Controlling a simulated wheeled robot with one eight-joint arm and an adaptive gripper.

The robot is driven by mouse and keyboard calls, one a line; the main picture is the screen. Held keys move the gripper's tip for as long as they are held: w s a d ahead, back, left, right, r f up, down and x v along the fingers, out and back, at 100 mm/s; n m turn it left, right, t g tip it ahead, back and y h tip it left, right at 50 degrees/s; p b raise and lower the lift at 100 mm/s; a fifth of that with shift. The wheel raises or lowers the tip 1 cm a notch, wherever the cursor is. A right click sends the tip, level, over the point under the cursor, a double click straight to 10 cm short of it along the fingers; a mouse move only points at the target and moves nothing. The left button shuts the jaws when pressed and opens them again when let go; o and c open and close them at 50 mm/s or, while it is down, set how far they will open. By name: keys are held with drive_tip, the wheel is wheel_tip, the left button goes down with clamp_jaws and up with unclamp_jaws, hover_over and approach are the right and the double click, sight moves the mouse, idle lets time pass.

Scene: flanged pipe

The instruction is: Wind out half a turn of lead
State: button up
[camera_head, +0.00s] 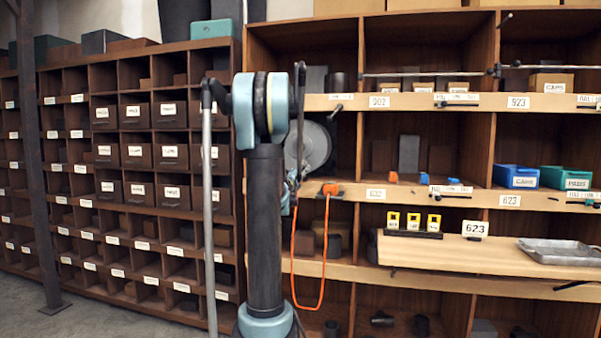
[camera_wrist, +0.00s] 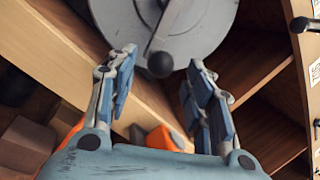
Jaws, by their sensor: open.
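A round grey reel (camera_head: 318,146) is at the bay's left side in the head view, partly hidden by my arm. It fills the top of the wrist view (camera_wrist: 210,25), with a crank arm (camera_wrist: 165,35) ending in a dark round knob (camera_wrist: 160,64). My gripper (camera_wrist: 162,72) is open, and the knob appears between its fingertips, touching neither; its depth is unclear. An orange lead (camera_head: 324,250) hangs in a loop below an orange block (camera_head: 330,189). An orange piece (camera_wrist: 163,139) shows low between the fingers in the wrist view.
Wooden shelving surrounds the reel, with a shelf edge (camera_wrist: 55,50) left of it in the wrist view. A board (camera_head: 470,255) with a metal tray (camera_head: 560,251) sticks out at right. Blue (camera_head: 518,177) and green (camera_head: 565,178) bins stand above it.

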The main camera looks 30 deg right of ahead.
drive_tip(key=v, duration=0.7)
drive_tip(key=shift+s+a, duration=0.15)
drive_tip(key=shift+f, duration=0.1)
drive_tip(key=s+a+f+m+g+y, duration=0.1)
drive_tip(key=s+a+f+m+g, duration=0.25)
drive_tip(key=s+m, duration=0.3)
drive_tip(key=s+a+f+m+g+y, duration=0.1)
drive_tip(key=s+a+f+m+g, duration=0.1)
drive_tip(key=s+f+m, duration=0.5)
drive_tip(key=s+a+f+m+g+y, duration=0.1)
drive_tip(key=s+a+f+m+g, duration=0.1)
drive_tip(key=s+m, duration=0.55)
drive_tip(key=s+a+f+m+g+y, duration=0.2)
drive_tip(key=s+a+f+m+y, duration=0.3)
drive_tip(key=s+a+f, duration=0.4)
drive_tip(key=s+a+f+m+g+y, duration=0.3)
drive_tip(key=s+a+f+m+y, duration=0.3)
drive_tip(key=a, duration=0.9)
drive_tip(key=s+f+m, duration=0.2)
drive_tip(key=s+f, duration=0.1)
drive_tip(key=f, duration=0.1)
